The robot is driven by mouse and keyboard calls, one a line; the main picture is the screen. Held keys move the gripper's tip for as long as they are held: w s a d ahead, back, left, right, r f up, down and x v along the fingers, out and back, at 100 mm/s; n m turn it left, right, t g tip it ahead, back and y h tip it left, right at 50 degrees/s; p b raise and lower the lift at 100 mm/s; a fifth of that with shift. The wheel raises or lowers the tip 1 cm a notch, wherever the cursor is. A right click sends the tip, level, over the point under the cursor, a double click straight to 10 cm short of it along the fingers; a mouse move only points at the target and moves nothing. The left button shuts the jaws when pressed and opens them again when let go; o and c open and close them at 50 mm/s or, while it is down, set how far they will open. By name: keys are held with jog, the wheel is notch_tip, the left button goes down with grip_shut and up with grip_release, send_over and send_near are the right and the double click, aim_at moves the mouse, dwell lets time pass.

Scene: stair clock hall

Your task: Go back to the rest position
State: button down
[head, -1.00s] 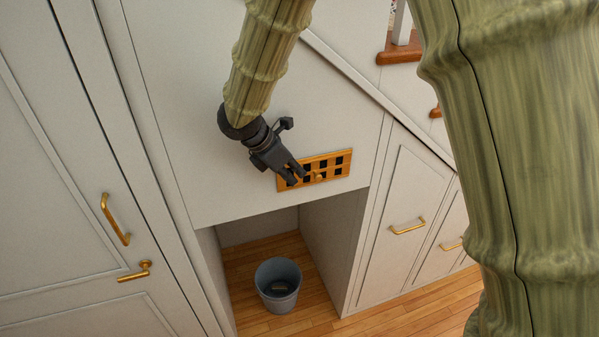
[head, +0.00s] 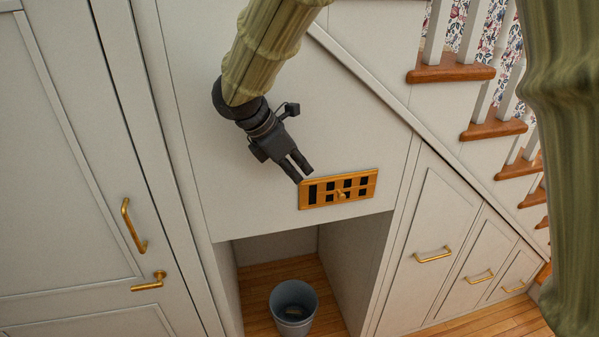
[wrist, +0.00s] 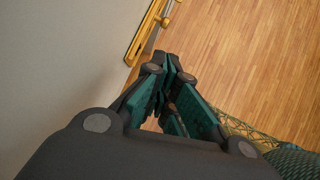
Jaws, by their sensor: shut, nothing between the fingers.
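My gripper (head: 302,172) is in front of the white panel under the stairs, just above and left of a brass vent grille (head: 338,189) with dark square openings and a small knob. Its fingers point down and to the right, and nothing is between them. In the wrist view my gripper (wrist: 172,66) shows its dark fingers brought together at the tips. Part of the brass grille (wrist: 148,35) is at the top of that view, beyond the fingertips. I cannot tell from the head view how far the fingers are from the panel.
Below the grille is an open alcove with a grey-blue bucket (head: 293,305) holding something small. A door with brass handles (head: 133,226) is at left. Drawer fronts with brass pulls (head: 433,255) and stairs (head: 497,128) are at right. Wooden floor (wrist: 250,60) lies below.

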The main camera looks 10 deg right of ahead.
jog(key=s+d+f+m+g+y+b, duration=0.1)
jog(key=s+f+m+y, duration=0.3)
jog(key=f, duration=0.9)
jog(key=s+f+m+g+y+b, duration=0.15)
jog(key=s+f, duration=0.35)
jog(key=f, duration=0.7)
jog(key=s+d+f+m+g+y, duration=0.1)
jog(key=s+f+m, duration=0.35)
jog(key=f, duration=0.85)
jog(key=s+d+f+m+t+b, duration=0.1)
jog(key=s+d+f+m, duration=0.5)
jog(key=s+f, duration=0.3)
jog(key=s+d+f+m+b, duration=0.1)
jog(key=s+d+f+m, duration=0.4)
jog(key=s, duration=0.8)
notch_tip(320, 180, down, 4)
jog(key=shift+s+d+r+m+t+b, duration=0.1)
jog(key=shift+s+d+m+t+b, duration=0.25)
jog(key=shift+s+d+m+b, duration=0.1)
